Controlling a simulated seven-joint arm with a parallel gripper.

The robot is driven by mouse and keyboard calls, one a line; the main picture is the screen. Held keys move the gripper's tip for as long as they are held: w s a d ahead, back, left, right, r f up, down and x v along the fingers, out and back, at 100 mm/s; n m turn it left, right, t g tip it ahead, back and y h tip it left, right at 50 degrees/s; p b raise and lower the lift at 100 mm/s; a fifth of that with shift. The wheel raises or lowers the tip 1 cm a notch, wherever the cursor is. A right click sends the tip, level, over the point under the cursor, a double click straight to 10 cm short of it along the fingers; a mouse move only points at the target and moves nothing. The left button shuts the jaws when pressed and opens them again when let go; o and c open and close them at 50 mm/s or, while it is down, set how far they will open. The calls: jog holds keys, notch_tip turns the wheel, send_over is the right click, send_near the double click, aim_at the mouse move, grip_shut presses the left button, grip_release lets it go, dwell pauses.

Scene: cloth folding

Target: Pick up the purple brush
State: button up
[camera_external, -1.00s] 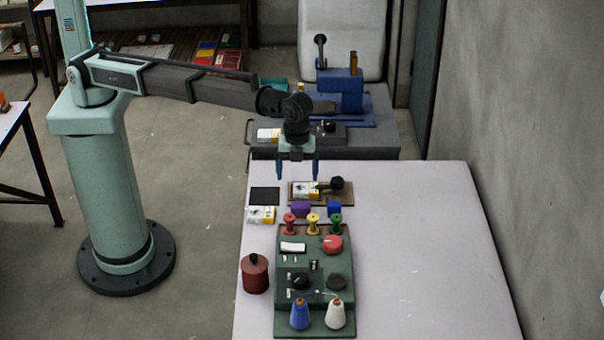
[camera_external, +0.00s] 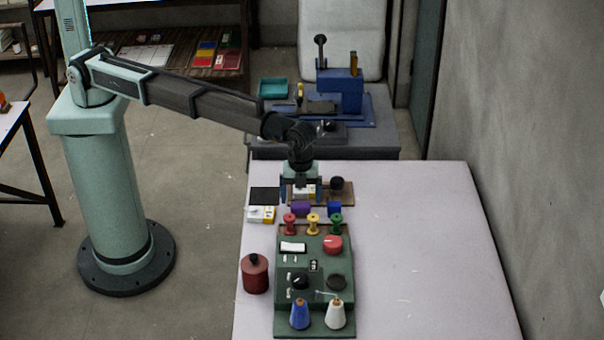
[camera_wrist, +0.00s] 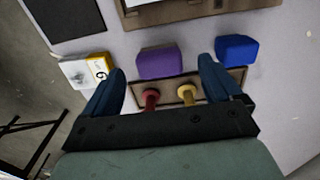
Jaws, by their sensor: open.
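A small purple block-like thing (camera_external: 300,208), which I take as the purple brush, lies on the white table between a wooden board and a green device. It also shows in the wrist view (camera_wrist: 160,62), ahead of and between my fingers. No bristles or handle can be made out. My gripper (camera_external: 301,200) is open and empty, pointing down just above the purple thing's area; in the wrist view its two blue fingers (camera_wrist: 165,85) are spread wide. I see no contact with the purple thing.
A blue block (camera_external: 334,208) lies right of the purple thing, a white-yellow box (camera_external: 261,214) left. A wooden board (camera_external: 320,200) lies behind. The table's right side is clear.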

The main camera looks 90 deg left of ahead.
aim_at(300, 204)
jog(key=shift+d+f, duration=0.15)
jog(key=shift+f, duration=2.15)
jog(key=c, duration=1.1)
jog(key=shift+o, duration=0.2)
jog(key=shift+r, duration=0.1)
notch_tip(300, 204, up, 10)
jog(key=shift+f, duration=0.1)
